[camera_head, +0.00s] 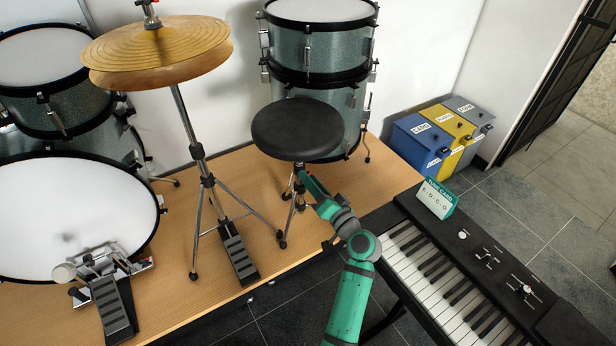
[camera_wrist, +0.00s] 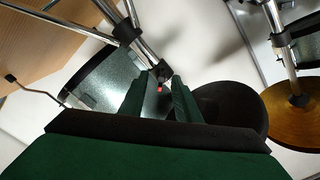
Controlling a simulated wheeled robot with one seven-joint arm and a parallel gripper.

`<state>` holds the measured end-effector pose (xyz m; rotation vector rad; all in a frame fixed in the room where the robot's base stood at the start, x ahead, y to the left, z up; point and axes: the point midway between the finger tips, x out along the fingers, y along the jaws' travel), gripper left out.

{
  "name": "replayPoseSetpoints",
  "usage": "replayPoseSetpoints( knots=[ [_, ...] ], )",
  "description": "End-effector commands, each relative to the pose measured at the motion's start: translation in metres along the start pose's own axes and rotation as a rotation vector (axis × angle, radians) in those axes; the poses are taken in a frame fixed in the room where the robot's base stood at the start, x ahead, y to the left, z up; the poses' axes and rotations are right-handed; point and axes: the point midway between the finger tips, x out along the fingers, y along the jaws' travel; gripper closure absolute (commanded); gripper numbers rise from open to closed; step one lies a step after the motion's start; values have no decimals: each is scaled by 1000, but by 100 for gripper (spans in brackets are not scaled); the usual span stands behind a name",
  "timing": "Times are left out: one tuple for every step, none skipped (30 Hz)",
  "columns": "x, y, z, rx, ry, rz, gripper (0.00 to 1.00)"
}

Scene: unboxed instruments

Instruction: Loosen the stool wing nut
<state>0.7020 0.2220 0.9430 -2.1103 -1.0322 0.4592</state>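The round black stool seat (camera_head: 298,128) stands in front of the drums in the head view, on a chrome post with legs. In the wrist view, the seat (camera_wrist: 238,108) is at the right and the chrome post (camera_wrist: 128,32) comes in from the top left. My gripper (camera_head: 308,184) is just below the seat, beside the post. In the wrist view, my gripper (camera_wrist: 164,80) has its two fingers apart. A small red part (camera_wrist: 159,89), apparently the wing nut, shows between the fingers. Whether either finger touches it is hard to tell.
A hi-hat stand with cymbals (camera_head: 158,52) and a pedal (camera_head: 238,252) are left of the stool. A keyboard (camera_head: 455,280) with a small sign (camera_head: 437,198) is at the right. Three bins (camera_head: 440,135) stand behind it. Bare wooden platform (camera_head: 180,265) lies in front.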

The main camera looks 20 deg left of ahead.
Motion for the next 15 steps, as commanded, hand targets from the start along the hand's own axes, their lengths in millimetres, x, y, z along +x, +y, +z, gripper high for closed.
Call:
replayPoseSetpoints(
  knots=[
    [-4, 0, 0, 1, 0, 1, 70],
    [-6, 0, 1, 1, 0, 1, 70],
    [-9, 1, 1, 2, 0, 1, 70],
    [-12, 1, 1, 2, 0, 1, 70],
    [-15, 1, 0, 2, 1, 1, 70],
    [-19, 1, 0, 2, 2, 1, 70],
    [-22, 1, -1, 1, 2, 2, 70],
    [-25, 2, -1, 1, 2, 2, 70],
    [-28, 2, -1, 1, 2, 3, 70],
    [-31, 2, -1, 1, 2, 3, 70],
    [-33, 2, -1, 2, 2, 3, 70],
    [-37, 2, -1, 1, 3, 4, 70],
    [-39, 2, -1, 1, 3, 4, 70],
    [-42, 2, -1, 1, 3, 4, 70],
    [-46, 2, -1, 1, 3, 4, 70]
  ],
)
